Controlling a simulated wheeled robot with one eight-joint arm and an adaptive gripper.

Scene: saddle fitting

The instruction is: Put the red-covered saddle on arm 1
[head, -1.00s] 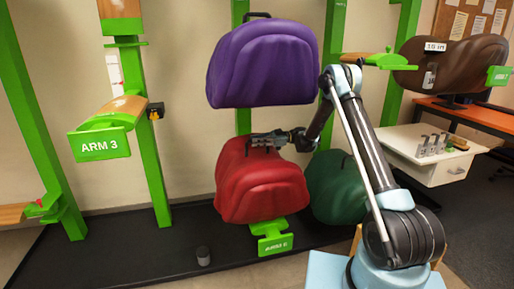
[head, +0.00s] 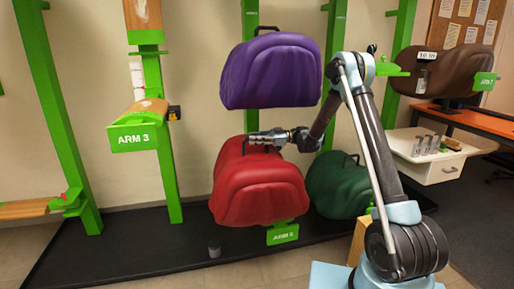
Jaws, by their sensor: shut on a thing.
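The red-covered saddle (head: 258,192) is in the middle of the head view, below the purple saddle. My gripper (head: 262,138) is at the black handle on its top and is shut on it. The saddle hangs upright in front of a green arm whose sign (head: 283,234) shows at its lower right; the number is hard to read. Whether the saddle still touches that arm I cannot tell. No sign reading ARM 1 is legible in view.
A purple saddle (head: 270,70) is close above my gripper. A green saddle (head: 338,187) sits right of the red one, near my arm. Arm 3 (head: 134,137) is bare at left. A brown saddle (head: 445,72) and white drawer unit (head: 428,160) are at right.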

